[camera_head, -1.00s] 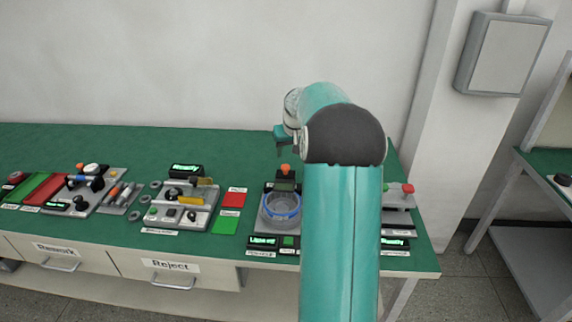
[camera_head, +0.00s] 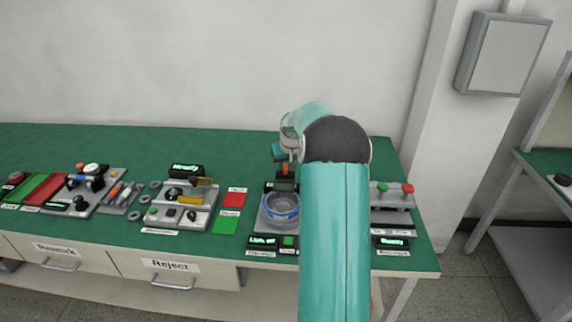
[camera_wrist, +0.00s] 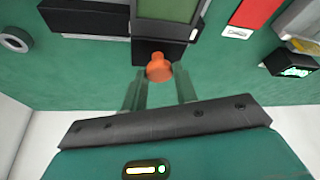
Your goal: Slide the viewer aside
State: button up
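The viewer appears to be the dark frame with a grey-green window (camera_head: 284,186) behind a clear round dish with a blue ring (camera_head: 281,210). Its window (camera_wrist: 168,9) fills the top middle of the wrist view. An orange knob (camera_wrist: 158,68) stands on its near edge there; in the head view the knob (camera_head: 287,169) is partly hidden by my gripper. My gripper (camera_wrist: 160,88) is open, with one finger on each side of the knob. I cannot tell whether the fingers touch it. My arm hides part of the station's right side.
A red card (camera_head: 233,200) and a green card (camera_head: 225,225) lie left of the station. A grey fixture with a red and a green button (camera_head: 392,195) stands on the right. Other fixtures fill the left bench. The green bench top (camera_head: 120,140) is clear along the wall.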

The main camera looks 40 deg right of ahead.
grip_shut()
jog(key=s+d, duration=0.7)
jog(key=s, duration=0.1)
jog(key=shift+s+d, duration=0.3)
jog(key=shift+s, duration=0.05)
jog(key=o, duration=0.7)
grip_release()
jog(key=shift+s+d, duration=0.1)
jog(key=shift+s, duration=0.05)
jog(key=v, duration=1.3)
jog(key=shift+r, duration=0.45)
